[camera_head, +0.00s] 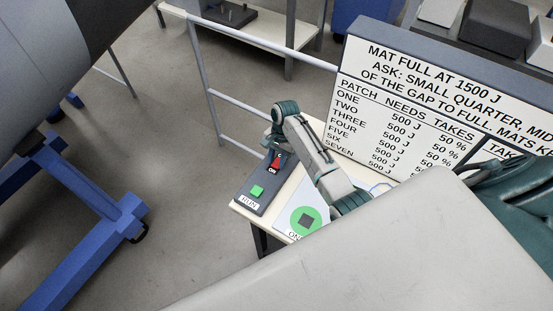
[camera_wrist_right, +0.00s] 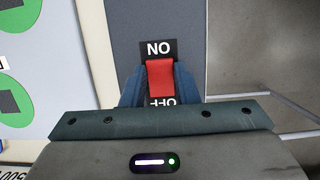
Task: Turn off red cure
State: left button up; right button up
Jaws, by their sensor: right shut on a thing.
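The red switch (camera_head: 276,163) is on a dark grey control panel (camera_head: 262,203) at the table's left edge, with an ON label beside it. In the right wrist view the red switch (camera_wrist_right: 160,78) lies between an upside-down ON label (camera_wrist_right: 159,48) and an upside-down OFF label (camera_wrist_right: 162,102), which is partly hidden. My right gripper (camera_wrist_right: 158,90) has its blue fingers closed on both sides of the switch. In the head view my right gripper (camera_head: 275,152) reaches down onto the panel. I cannot tell which way the switch is tipped. My left gripper is not in view.
A green button (camera_head: 257,191) marked RUN is on the same panel, close to the switch. A pad with a green circle (camera_head: 306,214) lies beside it. A large sign (camera_head: 400,95) stands behind my arm. Railing (camera_head: 213,98) and a blue stand (camera_head: 95,200) are to the left.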

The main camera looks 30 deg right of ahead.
jog(key=shift+r, duration=0.1)
jog(key=shift+c, duration=0.2)
jog(key=o, duration=1)
jog(key=b+v, duration=0.2)
jog(key=v, duration=0.8)
jog(key=shift+r, duration=0.4)
